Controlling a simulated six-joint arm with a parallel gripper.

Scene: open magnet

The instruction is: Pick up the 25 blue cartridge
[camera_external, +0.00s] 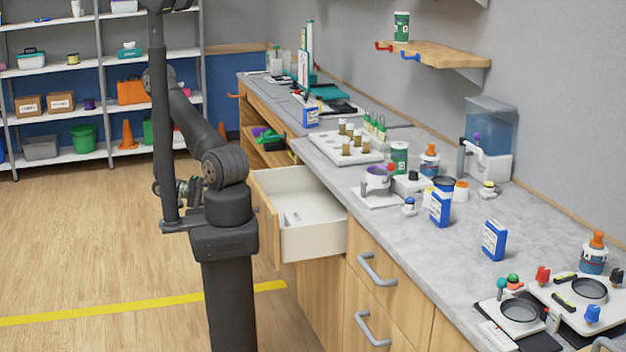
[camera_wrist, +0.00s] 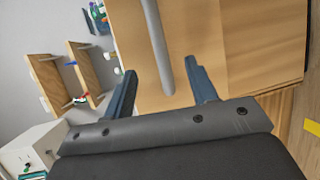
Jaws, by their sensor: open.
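Several blue cartridge-like boxes with white labels stand on the grey counter in the external view: one (camera_external: 440,208) right of centre, one (camera_external: 494,240) nearer the front, and a smaller one (camera_external: 311,115) farther back. Their numbers are too small to read, so I cannot tell which is 25. My gripper (camera_wrist: 160,68) is open in the wrist view, its two dark fingers on either side of a grey bar handle (camera_wrist: 154,40) on a wooden front. I cannot tell whether they touch it. No cartridge is between the fingers.
A white drawer (camera_external: 312,240) stands open below the counter, with a small pale item inside. A white vial rack (camera_external: 338,147), a water dispenser (camera_external: 490,135) and bottles crowd the counter. A wooden wall shelf (camera_external: 435,55) hangs above. Floor at left is clear.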

